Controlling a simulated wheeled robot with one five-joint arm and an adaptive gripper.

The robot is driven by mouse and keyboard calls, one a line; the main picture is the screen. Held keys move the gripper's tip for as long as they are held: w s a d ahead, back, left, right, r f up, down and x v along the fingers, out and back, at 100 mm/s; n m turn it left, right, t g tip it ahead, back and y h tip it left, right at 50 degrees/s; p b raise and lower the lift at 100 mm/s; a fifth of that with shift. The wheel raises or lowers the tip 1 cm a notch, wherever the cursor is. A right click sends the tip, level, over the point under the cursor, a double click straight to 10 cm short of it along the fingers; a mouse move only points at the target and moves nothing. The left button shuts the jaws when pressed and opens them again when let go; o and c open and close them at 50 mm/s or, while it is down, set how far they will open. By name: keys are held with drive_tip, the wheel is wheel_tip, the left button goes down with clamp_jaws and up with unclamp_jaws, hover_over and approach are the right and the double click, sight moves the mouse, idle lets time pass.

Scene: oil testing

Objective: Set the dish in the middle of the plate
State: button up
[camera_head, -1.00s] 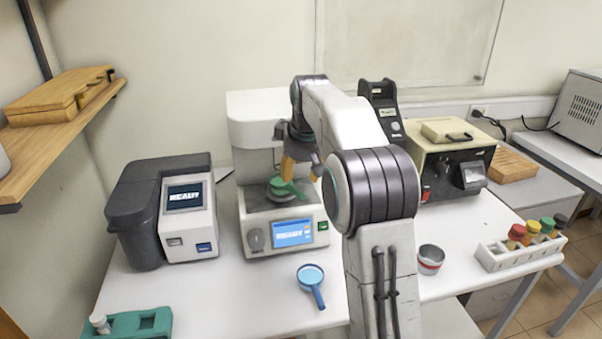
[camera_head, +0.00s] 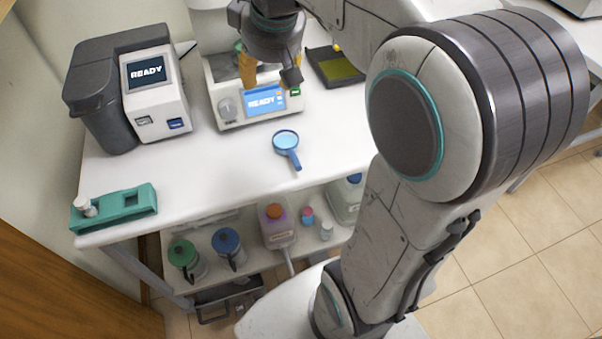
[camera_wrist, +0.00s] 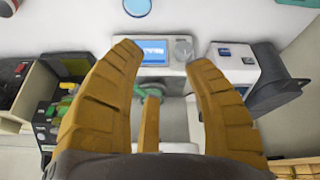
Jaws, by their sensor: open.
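In the head view my gripper (camera_head: 270,76) hangs point down in front of the white tester (camera_head: 229,108), above its lit READY screen. Its orange fingers are apart with nothing visible between the tips. A small piece of the green dish (camera_head: 238,46) shows behind the left finger, inside the tester's opening.
A grey and white READY instrument (camera_head: 158,98) stands left of the tester. A blue magnifier (camera_head: 286,141) lies in front. A teal rack (camera_head: 115,207) sits at the front left edge. Bottles stand on the lower shelf. The white tabletop between is clear.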

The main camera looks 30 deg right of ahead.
drive_tip(key=s+a+f, duration=0.2)
drive_tip(key=s+f, duration=0.3)
drive_tip(key=s, duration=0.4)
drive_tip(key=s+a+f+m, duration=0.1)
drive_tip(key=s+f, duration=0.3)
drive_tip(key=s, duration=0.5)
drive_tip(key=shift+a+f, duration=0.35)
drive_tip(key=shift+a, duration=0.1)
idle(0.8)
